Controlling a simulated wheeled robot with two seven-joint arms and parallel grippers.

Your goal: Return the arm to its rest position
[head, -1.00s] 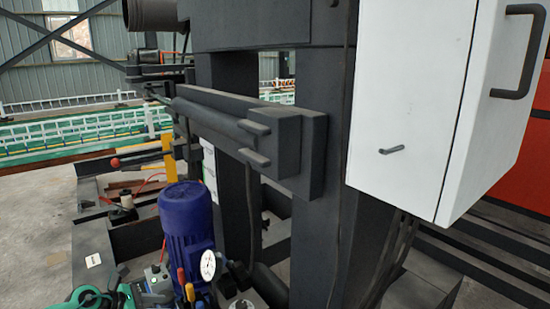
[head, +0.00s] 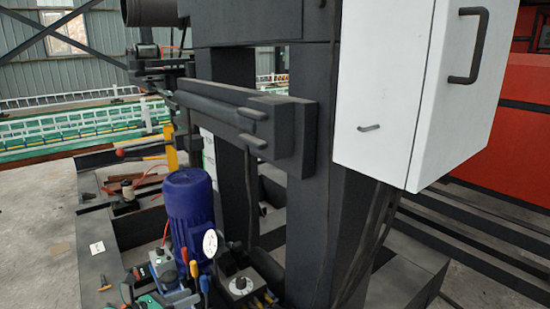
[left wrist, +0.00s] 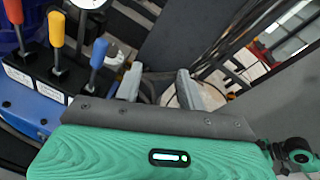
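My left arm's green part (head: 152,301) shows at the bottom edge of the head view, in front of the machine's base. In the left wrist view, the two grey fingers of my left gripper (left wrist: 160,87) stand apart with nothing between them. A red lever (left wrist: 13,12), a yellow lever (left wrist: 56,28) and a blue lever (left wrist: 98,52) rise from a labelled block to the left of the fingers. I see no contact between the fingers and the levers. My right gripper is in neither view.
A blue motor (head: 190,215) and a round white gauge (head: 210,243) stand close beside my left arm. A white cabinet (head: 385,100) hangs at the right on a dark machine frame (head: 310,220). Open floor (head: 35,230) lies at the left.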

